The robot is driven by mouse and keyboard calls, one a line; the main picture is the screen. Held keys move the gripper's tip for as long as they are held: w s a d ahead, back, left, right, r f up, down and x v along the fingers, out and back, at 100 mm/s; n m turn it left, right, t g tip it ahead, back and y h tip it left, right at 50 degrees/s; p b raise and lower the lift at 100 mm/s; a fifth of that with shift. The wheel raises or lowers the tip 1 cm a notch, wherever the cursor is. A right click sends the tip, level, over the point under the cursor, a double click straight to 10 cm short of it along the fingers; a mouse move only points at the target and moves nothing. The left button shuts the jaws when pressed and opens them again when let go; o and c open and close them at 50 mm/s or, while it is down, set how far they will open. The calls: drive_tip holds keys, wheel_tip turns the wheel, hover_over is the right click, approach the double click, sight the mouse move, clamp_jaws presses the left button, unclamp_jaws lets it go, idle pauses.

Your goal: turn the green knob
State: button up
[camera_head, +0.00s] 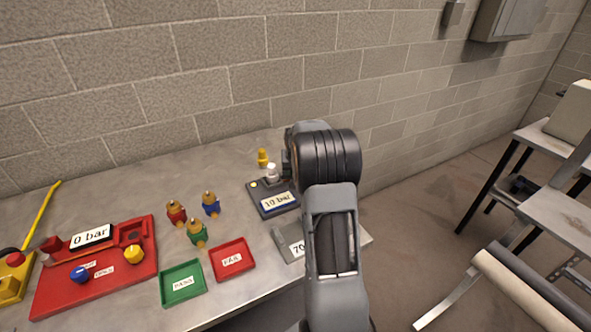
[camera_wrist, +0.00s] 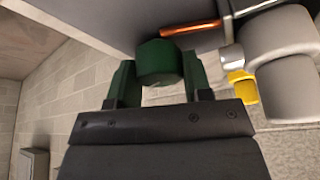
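The dark green knob (camera_wrist: 158,62) is a short round cylinder at the top middle of the wrist view. My gripper (camera_wrist: 160,72) has its two dark green fingers on either side of the knob, with the knob between their tips. The fingers lie very close to its sides; I cannot tell whether they press on it. In the head view my black and grey arm stands in the middle and right of the bench. The fingers and the knob are hidden there.
A copper pipe (camera_wrist: 190,29) and a yellow part (camera_wrist: 243,87) are near the knob. On the bench are a red 0 bar panel (camera_head: 60,292), a 10 bar gauge (camera_head: 275,205), green tray (camera_head: 168,300), red tray (camera_head: 220,272) and brass-topped fittings (camera_head: 197,235). A block wall stands behind.

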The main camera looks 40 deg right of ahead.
drive_tip(key=o, duration=0.4)
drive_tip(key=shift+r, duration=0.1)
drive_tip(key=v, duration=1.3)
drive_tip(key=shift+r+b, duration=0.3)
drive_tip(key=shift+b, duration=0.15)
drive_tip(key=shift+s+a, duration=0.1)
drive_tip(key=shift+a, duration=0.05)
drive_tip(key=s+a+f+n+y, duration=0.1)
drive_tip(key=s+a+f+n, duration=0.1)
drive_tip(key=s+a, duration=0.8)
drive_tip(key=s+a+f+n+y, duration=0.1)
drive_tip(key=s+a+n, duration=0.3)
drive_tip(key=s+a, duration=0.6)
drive_tip(key=a+f, duration=0.1)
drive_tip(key=a, duration=0.3)
drive_tip(key=shift+s+f, duration=0.2)
drive_tip(key=shift+s, duration=0.1)
